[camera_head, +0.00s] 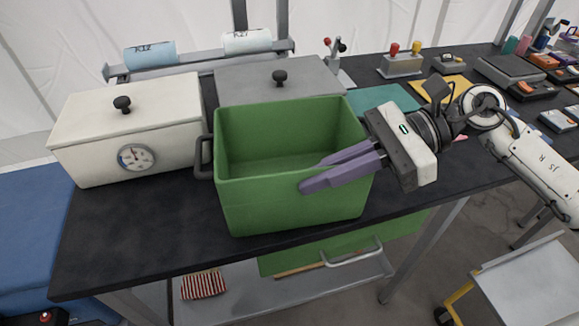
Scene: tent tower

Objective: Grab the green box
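The green box (292,204) is an open-topped bin standing on the black table, with a dark handle on its left side. My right gripper (314,176) comes in from the right with two purple fingers over the box's front right corner. The fingers are apart, with green showing between them. One finger appears over the inside of the box and the other in front of its front wall. I cannot tell whether they touch it. The box's right side is partly hidden by the gripper. My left gripper is not in view.
A white lidded box with a dial (125,137) stands left of the green box. A grey lidded box (300,78) stands close behind it. Rolls on a rack (152,54), joystick units (402,62) and small devices lie behind. The black table's front edge (150,268) is near.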

